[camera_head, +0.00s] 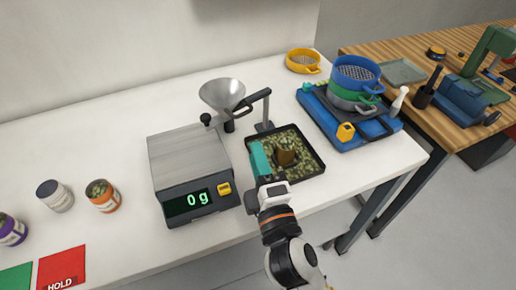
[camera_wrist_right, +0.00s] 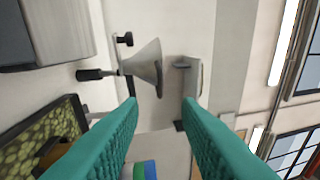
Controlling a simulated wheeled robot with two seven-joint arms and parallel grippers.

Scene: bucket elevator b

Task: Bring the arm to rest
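My right gripper (camera_head: 260,158) has teal fingers and comes in from the front edge of the white table. In the head view it is over the left side of a black tray (camera_head: 314,153) of green-brown grains. In the right wrist view its two fingers (camera_wrist_right: 160,104) are spread apart with nothing held between them. A brown piece (camera_head: 285,157) sits in the tray, just right of the fingers. My left gripper is in neither view.
A scale (camera_head: 188,157) reading 0 g stands left of the tray. A metal funnel (camera_head: 222,93) is behind it, near a black-handled lever stand (camera_head: 262,97). Sieves (camera_head: 356,75) stand on a blue base at right. Jars (camera_head: 103,196) and red and green mats (camera_head: 62,268) are at left.

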